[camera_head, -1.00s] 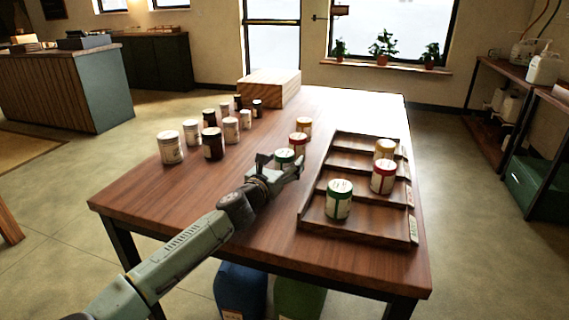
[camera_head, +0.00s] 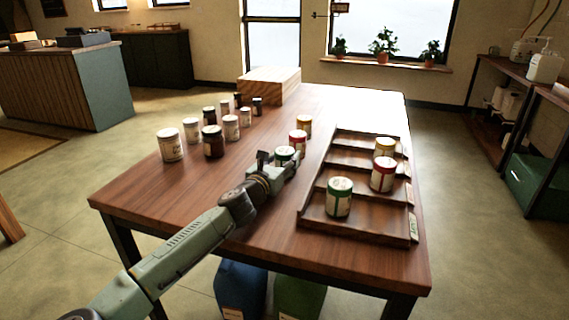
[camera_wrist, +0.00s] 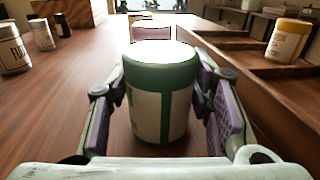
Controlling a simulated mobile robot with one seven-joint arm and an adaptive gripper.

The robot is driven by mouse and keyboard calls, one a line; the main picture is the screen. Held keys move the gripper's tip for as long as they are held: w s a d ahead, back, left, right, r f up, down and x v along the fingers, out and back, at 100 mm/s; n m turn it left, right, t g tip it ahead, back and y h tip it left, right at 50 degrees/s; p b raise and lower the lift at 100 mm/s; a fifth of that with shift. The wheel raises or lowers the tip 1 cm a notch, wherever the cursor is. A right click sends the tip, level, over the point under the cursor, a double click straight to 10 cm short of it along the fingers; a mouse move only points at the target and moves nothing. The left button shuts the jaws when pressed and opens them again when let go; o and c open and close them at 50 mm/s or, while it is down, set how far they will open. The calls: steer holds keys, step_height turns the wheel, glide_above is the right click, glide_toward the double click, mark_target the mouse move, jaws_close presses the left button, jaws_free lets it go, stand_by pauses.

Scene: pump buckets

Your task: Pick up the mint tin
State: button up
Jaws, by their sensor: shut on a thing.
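The mint tin, a white tin with a green lid and green stripe (camera_wrist: 150,112), stands upright on the table between my fingers in the wrist view. In the head view its top (camera_head: 285,152) shows just beyond my gripper (camera_head: 279,168), which hides its lower part. My gripper (camera_wrist: 166,105) is shut on this tin, one purple-padded finger on each side. The tin looks still on the tabletop. A similar green-lidded tin (camera_head: 339,198) stands in the front compartment of the wooden tray (camera_head: 357,230).
A red tin (camera_head: 298,141) and a yellow tin (camera_head: 304,124) stand behind the held one. The tray also holds a red tin (camera_head: 382,174) and a yellow tin (camera_head: 385,147). Several white and brown jars (camera_head: 213,142) stand to the left. A wooden box (camera_head: 268,87) is at the back.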

steer(key=shift+c, duration=1.1)
